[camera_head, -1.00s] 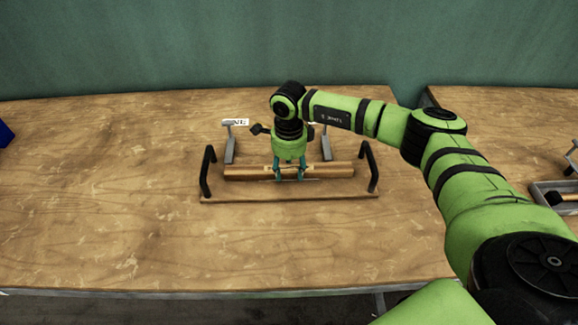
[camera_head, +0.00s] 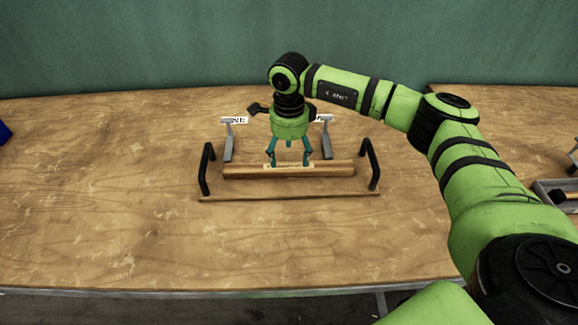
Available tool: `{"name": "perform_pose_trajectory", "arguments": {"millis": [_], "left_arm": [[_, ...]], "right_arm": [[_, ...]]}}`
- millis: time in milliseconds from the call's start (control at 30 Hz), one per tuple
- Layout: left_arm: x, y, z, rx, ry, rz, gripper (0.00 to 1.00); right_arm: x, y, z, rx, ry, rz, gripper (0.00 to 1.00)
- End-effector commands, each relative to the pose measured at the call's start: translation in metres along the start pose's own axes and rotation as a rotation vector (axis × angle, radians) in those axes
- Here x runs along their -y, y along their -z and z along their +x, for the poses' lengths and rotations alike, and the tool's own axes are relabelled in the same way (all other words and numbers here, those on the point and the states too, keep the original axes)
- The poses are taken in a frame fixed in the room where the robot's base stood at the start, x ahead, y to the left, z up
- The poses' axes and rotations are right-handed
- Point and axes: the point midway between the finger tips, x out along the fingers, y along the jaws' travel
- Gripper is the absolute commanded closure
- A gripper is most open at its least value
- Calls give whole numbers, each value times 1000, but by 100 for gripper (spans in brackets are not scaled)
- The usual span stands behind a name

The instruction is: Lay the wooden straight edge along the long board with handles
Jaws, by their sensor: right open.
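The long board with handles (camera_head: 290,192) lies on the table, with a black upright handle at each end. The wooden straight edge (camera_head: 240,171) lies lengthwise along the board between the two handles, with a pale label near its middle. Whether it rests fully flat on the board I cannot tell. My right gripper (camera_head: 289,164) is open just above the middle of the straight edge, its fingers spread apart and pointing down. My left gripper is not in view.
Two grey metal stands (camera_head: 228,141) with white labels stand behind the board, close to my right gripper. A grey tray (camera_head: 545,190) is at the right on another table. A blue object (camera_head: 4,132) is at the far left.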

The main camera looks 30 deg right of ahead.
Motion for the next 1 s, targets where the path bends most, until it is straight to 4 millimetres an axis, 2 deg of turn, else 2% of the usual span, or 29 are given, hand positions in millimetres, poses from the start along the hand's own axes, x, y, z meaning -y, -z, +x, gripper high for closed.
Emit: {"name": "perform_pose_trajectory", "arguments": {"millis": [33,200,400,1000], "left_arm": [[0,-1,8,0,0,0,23],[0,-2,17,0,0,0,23],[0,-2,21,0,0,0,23],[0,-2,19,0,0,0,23]], "right_arm": [[1,-1,-10,4,4,0,26],[1,-1,-43,3,3,0,26],[0,0,-65,0,-1,0,26],[0,0,-72,0,-1,0,26]]}}
